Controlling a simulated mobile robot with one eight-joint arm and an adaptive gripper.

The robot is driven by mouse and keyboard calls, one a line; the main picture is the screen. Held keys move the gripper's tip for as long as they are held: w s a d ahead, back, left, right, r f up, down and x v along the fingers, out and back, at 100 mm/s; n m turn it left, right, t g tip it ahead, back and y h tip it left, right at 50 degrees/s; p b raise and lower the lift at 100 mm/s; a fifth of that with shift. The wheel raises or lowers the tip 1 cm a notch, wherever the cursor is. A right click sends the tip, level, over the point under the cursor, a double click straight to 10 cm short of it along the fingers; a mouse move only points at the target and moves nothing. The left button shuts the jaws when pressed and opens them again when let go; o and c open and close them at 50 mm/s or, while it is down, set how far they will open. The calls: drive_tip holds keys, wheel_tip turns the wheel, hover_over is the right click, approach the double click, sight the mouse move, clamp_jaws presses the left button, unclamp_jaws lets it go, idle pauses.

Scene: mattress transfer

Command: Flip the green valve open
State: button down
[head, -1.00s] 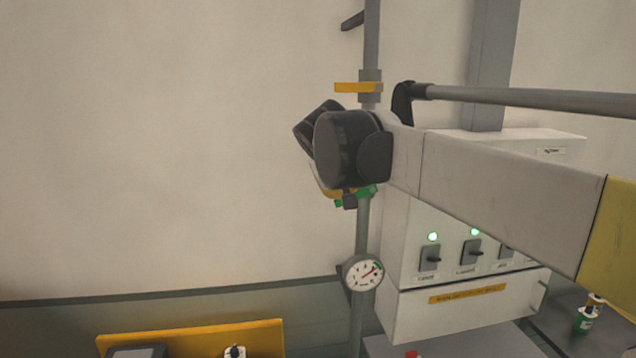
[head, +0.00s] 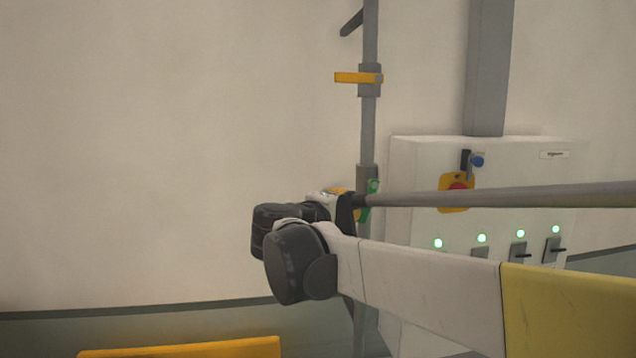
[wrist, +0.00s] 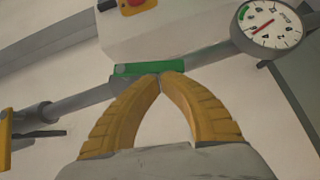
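The green valve handle (wrist: 140,69) lies along the grey pipe (wrist: 80,103) in the wrist view. Green parts of the valve (head: 373,187) also show in the head view, partly hidden behind my arm. My gripper (wrist: 161,77) has two orange, ridged fingers whose tips meet at the lower edge of the green handle. Its tips look closed together. I cannot tell whether the handle is pinched between them or only touched. In the head view, my wrist and arm cover most of the gripper beside the pipe.
A yellow valve handle (head: 357,78) sits higher on the pipe. A white control cabinet (head: 420,160) with green lamps and a red knob (head: 457,190) stands right of it. A round gauge (wrist: 269,24) is on the pipe. The wall at left is clear.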

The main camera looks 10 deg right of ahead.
drive_tip(key=shift+d+f+n+t+h+b, duration=0.3)
drive_tip(key=shift+d+f+n+b, duration=0.1)
drive_tip(key=shift+d+b, duration=0.1)
drive_tip(key=shift+d, duration=0.1)
idle(0.6)
